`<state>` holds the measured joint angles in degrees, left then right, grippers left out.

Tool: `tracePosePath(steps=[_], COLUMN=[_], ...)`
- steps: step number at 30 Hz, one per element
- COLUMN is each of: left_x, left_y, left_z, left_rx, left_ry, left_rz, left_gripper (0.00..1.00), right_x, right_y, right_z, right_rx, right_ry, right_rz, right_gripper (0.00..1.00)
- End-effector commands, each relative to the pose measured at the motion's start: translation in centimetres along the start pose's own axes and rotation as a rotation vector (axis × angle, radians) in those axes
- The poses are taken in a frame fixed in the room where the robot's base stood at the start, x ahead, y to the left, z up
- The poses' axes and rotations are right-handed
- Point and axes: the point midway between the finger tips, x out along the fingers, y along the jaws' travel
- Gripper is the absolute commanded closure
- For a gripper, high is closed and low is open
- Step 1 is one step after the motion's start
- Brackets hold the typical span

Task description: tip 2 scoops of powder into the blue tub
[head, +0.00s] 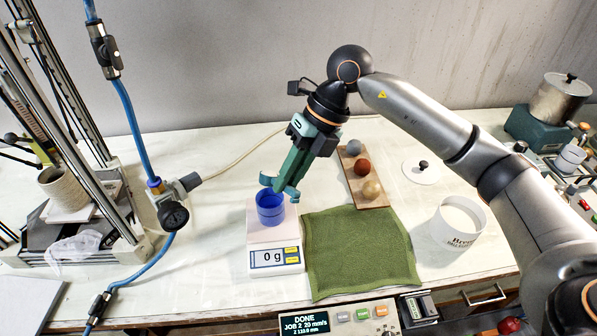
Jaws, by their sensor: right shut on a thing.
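The blue tub (270,209) is upright on the pale pan of the scale (275,257), whose display reads 0 g. My right gripper (279,187) reaches down from above and behind, with its teal fingers at the tub's rim. It is shut on the blue tub; the exact contact is partly hidden by the fingers. A white lettered bucket (459,221) stands open at the right; its contents are hard to make out. I cannot make out a scoop. My left gripper is out of view.
A green cloth (360,252) lies right of the scale. A wooden board (364,176) with several balls lies behind it. A white knobbed lid (421,172) lies at the right. A blue hose with a valve (172,212) and a metal frame (75,130) stand left.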

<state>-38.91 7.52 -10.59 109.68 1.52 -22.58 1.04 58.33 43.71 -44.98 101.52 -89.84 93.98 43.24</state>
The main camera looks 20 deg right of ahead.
Motion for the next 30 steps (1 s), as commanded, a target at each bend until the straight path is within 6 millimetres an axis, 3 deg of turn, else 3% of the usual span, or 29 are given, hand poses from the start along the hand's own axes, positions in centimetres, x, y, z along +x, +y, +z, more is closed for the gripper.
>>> tracePosePath(steps=[5, 13, 30], left_x=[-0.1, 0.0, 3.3], left_y=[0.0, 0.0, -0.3], left_z=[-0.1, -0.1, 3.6], left_rx=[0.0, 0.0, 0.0], left_ry=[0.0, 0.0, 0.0], left_rz=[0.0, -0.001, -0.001], left_gripper=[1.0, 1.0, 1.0], right_x=[0.1, 0.0, 0.3], right_y=[-0.1, -0.7, -1.3], right_z=[0.0, 0.0, -0.2], right_rx=[0.03, 0.146, 0.302], right_ry=[0.0, -0.002, -0.004], right_rz=[0.058, 0.326, 0.715], right_gripper=[1.0, 1.0, 1.0])
